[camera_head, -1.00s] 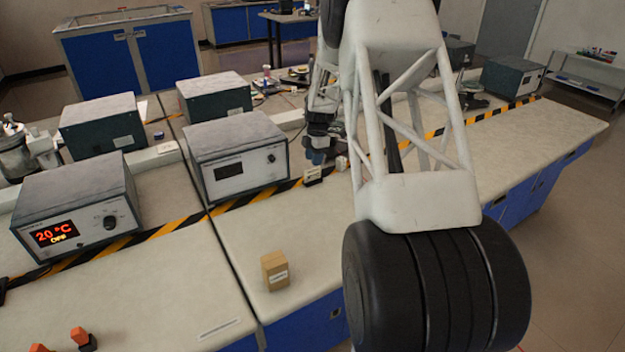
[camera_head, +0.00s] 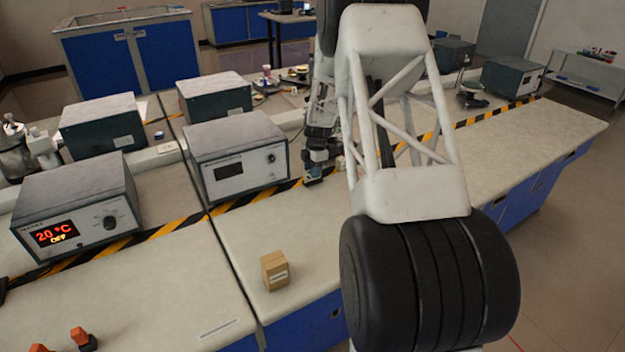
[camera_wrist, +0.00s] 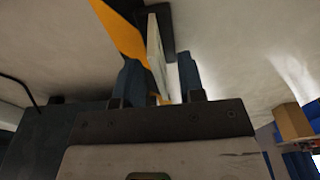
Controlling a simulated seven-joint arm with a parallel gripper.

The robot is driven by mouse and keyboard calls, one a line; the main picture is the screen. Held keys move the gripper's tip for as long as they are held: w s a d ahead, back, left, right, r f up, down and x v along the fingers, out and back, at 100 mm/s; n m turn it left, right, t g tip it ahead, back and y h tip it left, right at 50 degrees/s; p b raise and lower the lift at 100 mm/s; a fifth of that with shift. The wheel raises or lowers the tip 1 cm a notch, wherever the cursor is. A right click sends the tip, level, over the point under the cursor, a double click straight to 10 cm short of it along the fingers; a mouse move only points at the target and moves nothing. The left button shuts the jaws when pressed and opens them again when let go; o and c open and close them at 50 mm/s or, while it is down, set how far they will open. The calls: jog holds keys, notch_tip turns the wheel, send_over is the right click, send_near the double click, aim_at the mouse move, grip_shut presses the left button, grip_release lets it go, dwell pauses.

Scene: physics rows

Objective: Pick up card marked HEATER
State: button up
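A thin pale card (camera_wrist: 157,55) stands between my gripper's two fingers in the wrist view, with a dark piece at its far end. Its marking cannot be read. My gripper (camera_wrist: 160,78) is open around it; a gap shows between the card and the right finger, and the left finger is closer to it. In the head view my gripper (camera_head: 314,176) is low over the bench at the striped tape, in front of the white-fronted instrument's right side, and mostly hides the card.
The white-fronted instrument (camera_head: 235,155) stands just left of my gripper. A small labelled cardboard box (camera_head: 275,271) sits near the bench's front edge. Another instrument (camera_head: 78,205) with a lit display is at left. The bench (camera_head: 530,135) is clear at right.

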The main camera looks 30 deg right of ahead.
jog(key=shift+a+f, duration=0.1)
jog(key=shift+f, duration=1.05)
grip_shut()
